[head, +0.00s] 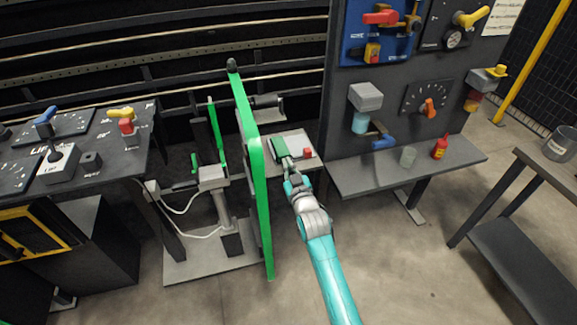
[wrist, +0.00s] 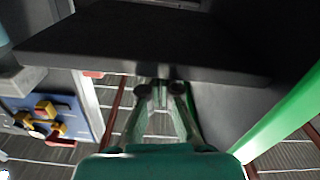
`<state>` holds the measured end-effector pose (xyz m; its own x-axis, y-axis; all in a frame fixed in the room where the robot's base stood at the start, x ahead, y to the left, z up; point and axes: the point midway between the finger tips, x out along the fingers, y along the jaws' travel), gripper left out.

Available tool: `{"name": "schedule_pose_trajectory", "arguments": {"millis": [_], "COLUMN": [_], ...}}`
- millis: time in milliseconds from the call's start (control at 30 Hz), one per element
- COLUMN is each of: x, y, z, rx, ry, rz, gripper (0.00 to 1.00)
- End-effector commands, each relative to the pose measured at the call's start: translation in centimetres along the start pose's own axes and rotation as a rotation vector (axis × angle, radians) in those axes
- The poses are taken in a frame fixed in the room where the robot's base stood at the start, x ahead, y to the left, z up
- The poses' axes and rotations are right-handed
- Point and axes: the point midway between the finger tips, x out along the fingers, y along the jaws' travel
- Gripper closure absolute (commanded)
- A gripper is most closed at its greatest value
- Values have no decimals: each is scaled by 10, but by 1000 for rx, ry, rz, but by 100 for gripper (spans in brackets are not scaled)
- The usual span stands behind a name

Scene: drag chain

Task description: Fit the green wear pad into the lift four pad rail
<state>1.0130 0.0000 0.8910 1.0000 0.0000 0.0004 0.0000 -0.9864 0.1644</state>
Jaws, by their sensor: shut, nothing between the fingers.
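My gripper (wrist: 158,92) reaches forward in the wrist view, its two dark-tipped fingers close together with nothing held between them. In the head view my arm ends over a small grey stand, where a dark green block-like shape (head: 280,148) shows. I cannot tell whether that shape is my gripper's body or the green wear pad. A tall bright green upright (head: 257,170) stands just left of my arm; it also shows at the right of the wrist view (wrist: 285,118). I cannot make out the lift four pad rail with certainty.
The small stand (head: 303,137) has a red button (head: 307,153). A grey post fixture (head: 222,205) with cables stands left of the upright. A dark slab (wrist: 150,40) spans the upper wrist view.

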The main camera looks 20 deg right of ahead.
Motion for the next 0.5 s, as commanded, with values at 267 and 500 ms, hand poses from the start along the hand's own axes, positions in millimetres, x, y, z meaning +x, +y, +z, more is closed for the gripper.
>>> {"name": "schedule_pose_trajectory", "arguments": {"millis": [267, 500], "x": [-10, -28], "y": [0, 0], "z": [0, 0], "rx": [0, 0], "ry": [0, 0], "rz": [0, 0], "gripper": [100, 100]}}
